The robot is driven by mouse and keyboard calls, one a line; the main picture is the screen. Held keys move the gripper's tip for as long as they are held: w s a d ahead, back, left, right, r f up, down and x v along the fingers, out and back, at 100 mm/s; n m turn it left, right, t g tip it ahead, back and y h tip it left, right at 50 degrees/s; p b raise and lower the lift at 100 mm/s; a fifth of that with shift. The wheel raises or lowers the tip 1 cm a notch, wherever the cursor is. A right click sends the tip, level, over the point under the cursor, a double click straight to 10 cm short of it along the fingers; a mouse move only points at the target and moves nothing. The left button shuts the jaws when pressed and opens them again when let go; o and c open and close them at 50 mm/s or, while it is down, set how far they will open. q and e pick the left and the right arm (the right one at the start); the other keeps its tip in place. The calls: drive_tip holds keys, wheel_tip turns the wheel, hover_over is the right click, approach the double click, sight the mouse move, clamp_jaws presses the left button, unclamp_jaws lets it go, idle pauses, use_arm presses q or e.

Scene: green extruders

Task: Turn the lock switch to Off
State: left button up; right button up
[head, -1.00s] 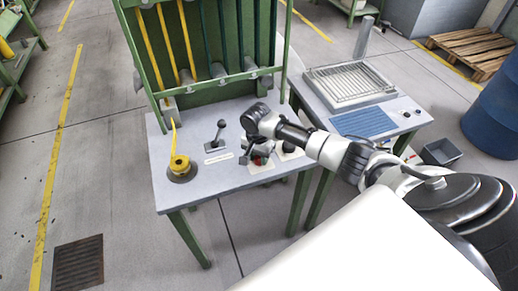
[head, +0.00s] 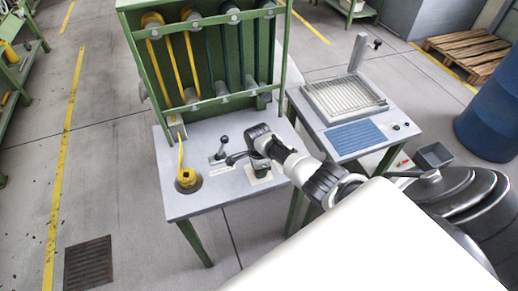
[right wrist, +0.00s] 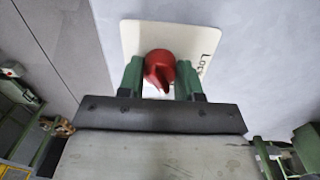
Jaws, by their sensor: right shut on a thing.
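The lock switch is a red knob (right wrist: 160,66) on a cream plate (right wrist: 132,38) with partly visible lettering, seen in the right wrist view. My right gripper (right wrist: 160,82) has its green fingers on both sides of the knob and is shut on it. In the head view the right gripper (head: 262,170) points down at the front right of the grey table (head: 215,202). There the red knob is hidden behind the gripper, and only part of the plate (head: 256,181) shows. My left gripper is not in view.
A black-knobbed lever (head: 221,144) stands just left of the right gripper. A green frame with yellow and green bars (head: 215,104) rises behind. A second table with a blue panel (head: 356,136) is at the right.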

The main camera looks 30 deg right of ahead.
drive_tip(key=shift+m, duration=0.3)
drive_tip(key=o, duration=0.9)
drive_tip(key=r, duration=0.3)
drive_tip(key=r+p, duration=0.1)
drive_tip(key=r, duration=0.6)
drive_tip(key=shift+w+d+r, duration=0.15)
drive_tip(key=shift+w+r, duration=0.1)
drive_tip(key=shift+r, duration=0.15)
